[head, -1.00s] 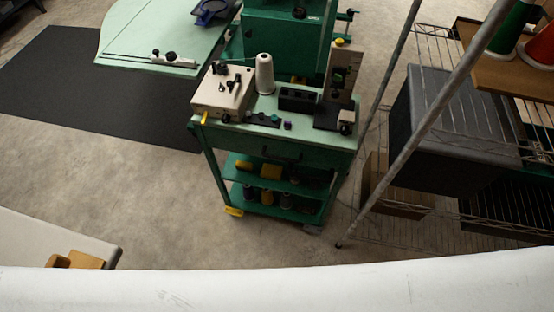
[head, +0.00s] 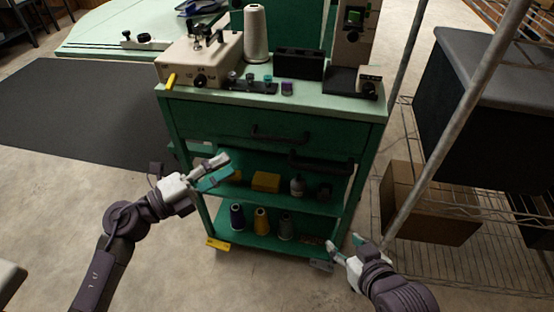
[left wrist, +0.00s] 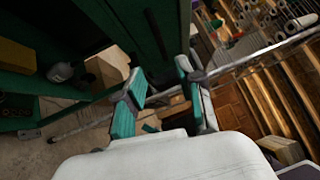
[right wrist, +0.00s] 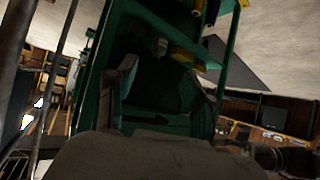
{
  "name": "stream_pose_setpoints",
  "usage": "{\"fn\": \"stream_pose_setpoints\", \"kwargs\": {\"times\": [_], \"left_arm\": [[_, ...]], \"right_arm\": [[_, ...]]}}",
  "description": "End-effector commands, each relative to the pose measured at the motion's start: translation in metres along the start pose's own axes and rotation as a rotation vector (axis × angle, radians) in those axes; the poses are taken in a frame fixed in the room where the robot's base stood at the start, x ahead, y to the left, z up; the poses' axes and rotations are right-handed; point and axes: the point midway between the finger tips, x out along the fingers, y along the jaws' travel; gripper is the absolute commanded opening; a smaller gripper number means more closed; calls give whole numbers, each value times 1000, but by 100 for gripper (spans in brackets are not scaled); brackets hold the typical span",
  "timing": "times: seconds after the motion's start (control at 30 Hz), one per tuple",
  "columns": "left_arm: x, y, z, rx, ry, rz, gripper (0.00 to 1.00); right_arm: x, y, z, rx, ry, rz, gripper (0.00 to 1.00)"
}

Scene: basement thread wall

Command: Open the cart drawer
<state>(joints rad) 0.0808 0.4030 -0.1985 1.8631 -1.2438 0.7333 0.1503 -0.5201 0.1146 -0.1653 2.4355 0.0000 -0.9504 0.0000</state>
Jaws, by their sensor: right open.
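The green cart (head: 369,112) stands in the middle of the head view. Its drawer front (head: 215,120) is below the pale green top and looks closed. A dark bar handle (head: 280,138) runs across the front. My left gripper (head: 228,167) is open and empty, in front of the cart's left side and lower in the picture than the handle. Its two fingers (left wrist: 158,95) stand apart in the left wrist view. My right gripper (head: 345,241) is open and empty near the cart's lower right corner. Its fingers (right wrist: 163,90) are apart in the right wrist view.
On the cart top are a beige machine (head: 200,62), a white thread cone (head: 256,35) and a black block (head: 299,64). Thread spools (head: 261,221) stand on the bottom shelf. A wire rack (head: 440,215) with boxes is close on the right.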

Motion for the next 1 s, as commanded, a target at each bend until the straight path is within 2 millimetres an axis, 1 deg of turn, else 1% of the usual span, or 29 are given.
{"fn": "stream_pose_setpoints", "kwargs": {"times": [0.03,0.13,0.27,0.43,0.6,0.7,0.8,0.9,1.0], "left_arm": [[0,2,-3,21,13,3,37],[6,-2,-5,31,21,3,37],[24,-3,-4,30,20,1,37],[60,-4,-5,29,20,-1,37],[96,-2,-6,26,18,-1,37],[113,-2,-6,27,18,1,37],[126,-1,-6,26,17,2,37],[134,-1,-6,26,17,2,37],[138,-1,-6,27,17,3,37]], "right_arm": [[-1,0,0,0,10,0,52],[-4,0,-5,0,19,0,52],[-4,0,-8,0,33,-1,52],[-2,-2,-16,-1,79,-4,52],[0,-4,-31,-1,160,-9,52],[0,-5,-40,-1,208,-12,52],[-1,-6,-49,-1,257,-15,52],[-2,-7,-54,-1,287,-16,52],[-2,-8,-58,-1,303,-17,52]]}}
